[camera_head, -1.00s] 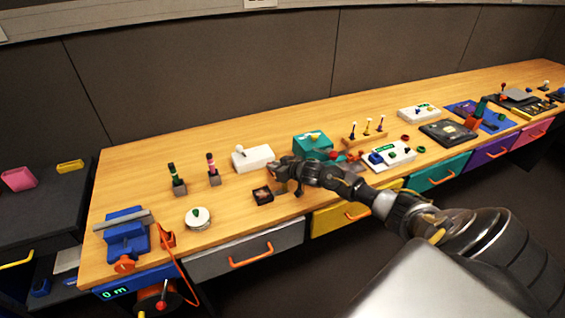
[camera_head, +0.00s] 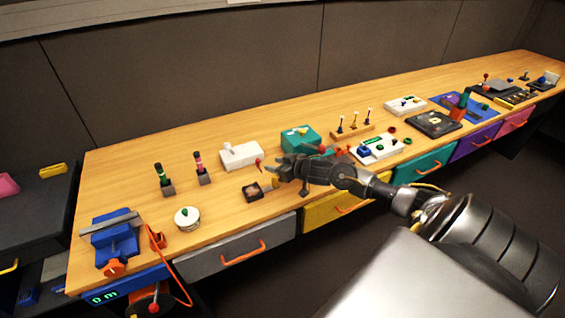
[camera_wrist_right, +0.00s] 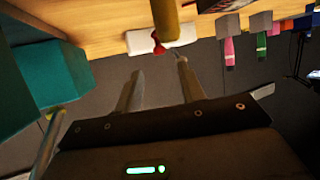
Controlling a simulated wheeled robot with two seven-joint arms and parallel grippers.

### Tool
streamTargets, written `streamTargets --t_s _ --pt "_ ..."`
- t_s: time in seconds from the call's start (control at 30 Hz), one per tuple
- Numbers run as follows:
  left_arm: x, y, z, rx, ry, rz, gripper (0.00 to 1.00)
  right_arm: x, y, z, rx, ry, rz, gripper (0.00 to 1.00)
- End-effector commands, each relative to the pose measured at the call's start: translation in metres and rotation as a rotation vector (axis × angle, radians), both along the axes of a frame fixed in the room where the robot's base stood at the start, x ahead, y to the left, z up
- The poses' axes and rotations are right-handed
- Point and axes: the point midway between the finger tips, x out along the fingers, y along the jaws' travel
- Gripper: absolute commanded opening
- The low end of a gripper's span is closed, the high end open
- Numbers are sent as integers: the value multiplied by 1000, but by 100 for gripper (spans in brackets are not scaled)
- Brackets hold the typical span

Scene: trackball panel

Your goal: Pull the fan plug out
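My right gripper (camera_head: 272,170) is over the table's front middle, up and right of a small dark square box (camera_head: 253,192). In the right wrist view its two fingers (camera_wrist_right: 158,82) are spread with nothing between them. A yellow cylinder (camera_wrist_right: 165,20) stands just beyond the fingertips; it also shows as a small yellow piece (camera_head: 275,183) below the gripper in the head view. A small red piece (camera_wrist_right: 158,48) is beside it, red also in the head view (camera_head: 258,163). I cannot tell which part is the fan plug. My left gripper is not in view.
A white box (camera_head: 240,155) and a teal box (camera_head: 300,139) stand behind the gripper. Green (camera_head: 163,178) and pink (camera_head: 201,168) handles stand to the left, with a round white button (camera_head: 187,217). A blue vise (camera_head: 114,240) is at the left end. Bare wood lies around the dark box.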

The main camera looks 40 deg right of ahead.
Motion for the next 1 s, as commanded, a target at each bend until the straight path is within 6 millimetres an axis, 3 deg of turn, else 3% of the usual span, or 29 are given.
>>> streamTargets --t_s 0.1,0.3,1.0 --pt "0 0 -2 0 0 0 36 -19 -2 6 -2 2 2 40" --pt "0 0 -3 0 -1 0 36 -34 -4 13 -1 1 0 40" --pt "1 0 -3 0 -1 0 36 -36 -4 15 0 0 1 40"
